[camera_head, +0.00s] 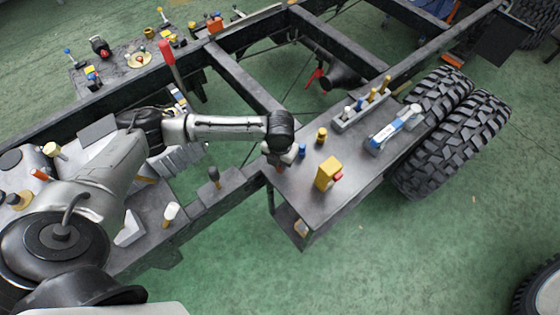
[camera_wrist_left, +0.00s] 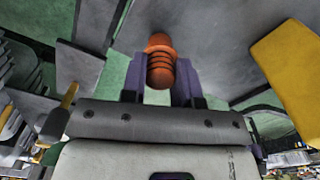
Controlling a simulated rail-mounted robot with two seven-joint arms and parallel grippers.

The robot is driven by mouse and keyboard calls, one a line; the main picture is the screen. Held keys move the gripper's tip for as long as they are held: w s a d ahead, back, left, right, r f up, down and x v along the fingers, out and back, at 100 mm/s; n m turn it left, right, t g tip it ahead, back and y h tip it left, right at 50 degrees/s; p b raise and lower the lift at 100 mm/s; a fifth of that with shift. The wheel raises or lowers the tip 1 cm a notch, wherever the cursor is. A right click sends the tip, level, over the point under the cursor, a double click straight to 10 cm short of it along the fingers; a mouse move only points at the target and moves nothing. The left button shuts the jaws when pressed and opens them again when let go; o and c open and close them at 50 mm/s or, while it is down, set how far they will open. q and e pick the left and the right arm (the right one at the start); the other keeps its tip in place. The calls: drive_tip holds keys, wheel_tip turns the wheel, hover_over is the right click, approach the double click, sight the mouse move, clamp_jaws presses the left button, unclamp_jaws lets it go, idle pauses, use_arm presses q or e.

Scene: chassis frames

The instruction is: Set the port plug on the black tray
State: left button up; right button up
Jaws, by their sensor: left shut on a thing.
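My left gripper (camera_head: 284,158) is over the left end of a dark grey work surface (camera_head: 300,190) in the head view. In the left wrist view its purple fingers (camera_wrist_left: 160,75) are shut on an orange ribbed plug (camera_wrist_left: 159,62), likely the port plug. In the head view the plug is hidden by the gripper and arm. I cannot tell for sure which dark surface is the black tray; a dark tray-like plate (camera_head: 120,88) with several parts is at the upper left. My right gripper is not in view.
A yellow block (camera_head: 328,174), a small yellow-topped part (camera_head: 321,136), a grey rack (camera_head: 360,111) and a blue-white tool (camera_head: 396,127) stand on the grey surface. Chassis rails (camera_head: 240,75) run behind. Two tyres (camera_head: 462,142) are at the right. Open green floor lies in front.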

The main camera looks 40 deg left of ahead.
use_arm(q)
drive_tip(key=shift+f, duration=0.3)
drive_tip(key=o, duration=0.9)
drive_tip(key=shift+f, duration=0.1)
drive_tip(key=shift+o, duration=0.2)
